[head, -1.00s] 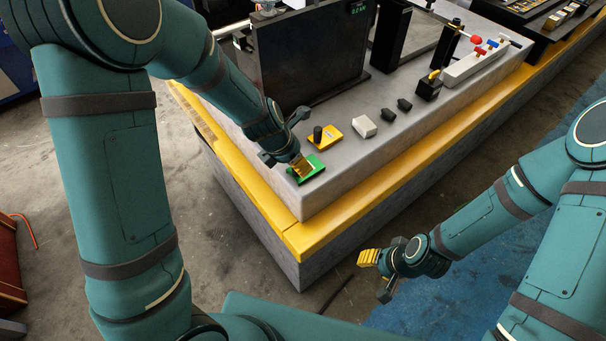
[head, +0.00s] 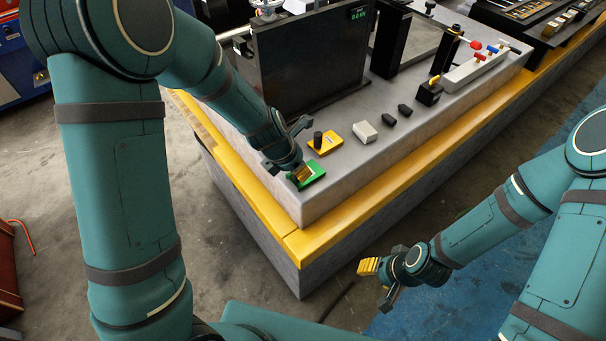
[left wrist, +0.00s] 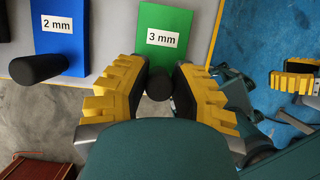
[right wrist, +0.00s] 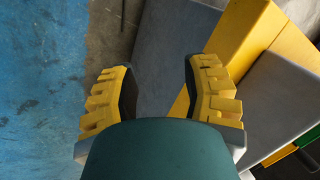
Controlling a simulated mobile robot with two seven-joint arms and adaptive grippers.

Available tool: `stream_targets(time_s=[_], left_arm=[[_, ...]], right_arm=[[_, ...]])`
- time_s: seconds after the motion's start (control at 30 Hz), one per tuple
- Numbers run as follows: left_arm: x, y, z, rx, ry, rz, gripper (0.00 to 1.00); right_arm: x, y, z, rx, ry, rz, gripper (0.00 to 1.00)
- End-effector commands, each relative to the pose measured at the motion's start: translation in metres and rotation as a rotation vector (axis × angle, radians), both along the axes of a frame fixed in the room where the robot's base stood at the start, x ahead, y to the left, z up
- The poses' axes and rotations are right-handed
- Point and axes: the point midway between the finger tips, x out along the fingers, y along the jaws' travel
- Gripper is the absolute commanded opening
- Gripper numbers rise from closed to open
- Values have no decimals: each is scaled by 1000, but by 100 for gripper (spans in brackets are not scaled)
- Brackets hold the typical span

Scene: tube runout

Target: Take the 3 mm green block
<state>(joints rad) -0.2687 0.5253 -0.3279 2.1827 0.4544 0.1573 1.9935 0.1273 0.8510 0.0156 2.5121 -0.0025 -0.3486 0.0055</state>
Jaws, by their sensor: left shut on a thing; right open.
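The green block (head: 315,170), labelled "3 mm", is at the near corner of the grey bench top. In the left wrist view the green block (left wrist: 181,22) lies just past my fingertips, with its black knob (left wrist: 158,84) between the yellow fingers. My left gripper (head: 302,174) is shut on that knob; it also shows in the left wrist view (left wrist: 160,72). The fingers hide part of the block in the head view. My right gripper (head: 368,267) is open and empty, off the bench's near side.
A blue block (left wrist: 62,40) labelled "2 mm" lies beside the green one in the left wrist view. A yellow block (head: 331,146), a white block (head: 364,131) and small dark pieces line the bench. A dark upright panel (head: 310,65) stands behind.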

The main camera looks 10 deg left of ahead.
Motion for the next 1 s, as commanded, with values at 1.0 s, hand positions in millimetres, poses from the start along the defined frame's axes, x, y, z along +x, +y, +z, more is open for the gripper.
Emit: stream_targets(time_s=[1.0], left_arm=[[0, 0, 54, 1, 1, -1, 0]], right_arm=[[15, -3, 56, -8, -33, -28, 47]])
